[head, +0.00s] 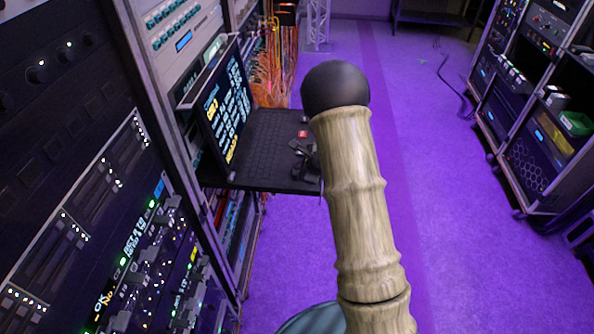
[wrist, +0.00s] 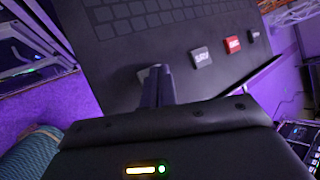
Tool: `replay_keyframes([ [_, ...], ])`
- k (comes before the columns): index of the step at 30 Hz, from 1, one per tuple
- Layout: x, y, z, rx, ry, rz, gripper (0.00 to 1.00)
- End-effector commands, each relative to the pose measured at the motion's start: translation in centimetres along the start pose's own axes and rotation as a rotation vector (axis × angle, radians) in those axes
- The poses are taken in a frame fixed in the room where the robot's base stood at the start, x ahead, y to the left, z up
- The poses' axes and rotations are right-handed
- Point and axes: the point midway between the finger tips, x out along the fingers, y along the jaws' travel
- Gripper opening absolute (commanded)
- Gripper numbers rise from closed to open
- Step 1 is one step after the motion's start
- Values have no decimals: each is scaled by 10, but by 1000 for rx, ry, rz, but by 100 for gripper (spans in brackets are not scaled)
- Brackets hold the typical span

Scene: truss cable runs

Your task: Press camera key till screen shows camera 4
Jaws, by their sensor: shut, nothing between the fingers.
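A screen (head: 226,104) stands open at the back of a black keyboard tray (head: 268,130) in the head view. It shows lines of pale text with some yellow, too small to read surely. In the wrist view three keys lie in a row on the tray: a grey key (wrist: 201,57), a red key (wrist: 232,45) and a dark key (wrist: 254,37). I cannot read which is the camera key. My gripper (wrist: 157,72) is shut and empty, left of the grey key and apart from it. It also shows small in the head view (head: 302,149), over the tray's right part.
A keyboard (wrist: 140,14) lies beside the keys. Tall racks (head: 90,170) with knobs and lights stand close on the left. More racks (head: 535,90) stand on the right, with a cable (head: 455,80) on the floor. The purple floor between is mostly clear.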

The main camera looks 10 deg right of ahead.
Motion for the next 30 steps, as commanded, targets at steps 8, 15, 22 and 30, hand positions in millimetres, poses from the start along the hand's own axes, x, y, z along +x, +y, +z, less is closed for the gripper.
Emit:
replay_keyframes([
  [8, 2, 2, -1, 0, 1, 1, 0],
  [15, 1, 2, -1, 0, 1, 2, 0],
  [22, -1, 0, 0, 1, 1, 1, 0],
  [30, -10, -6, 7, 0, 0, 0, 0],
])
